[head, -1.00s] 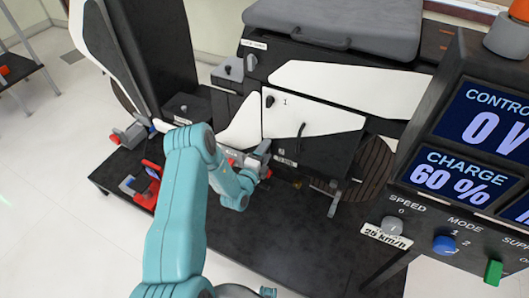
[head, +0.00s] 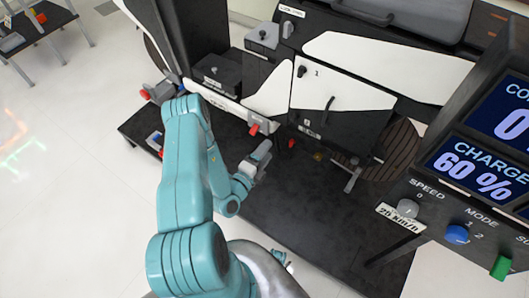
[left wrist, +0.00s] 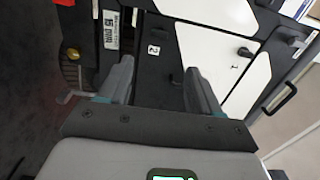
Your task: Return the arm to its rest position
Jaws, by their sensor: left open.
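My left arm (head: 185,165) is teal and comes up from the bottom of the head view, bent at the elbow. Its left gripper (head: 258,158) is grey, open and seemingly empty, over the dark platform in front of the chassis. In the left wrist view the two grey fingers of the left gripper (left wrist: 159,68) stand apart with nothing between them. My right gripper is not in view.
The black and white chassis (head: 335,100) stands behind the gripper. A grey red-tipped clamp (head: 258,124) is at its lower edge. The dark platform (head: 300,205) is largely clear in front. A control console (head: 465,190) stands at the right.

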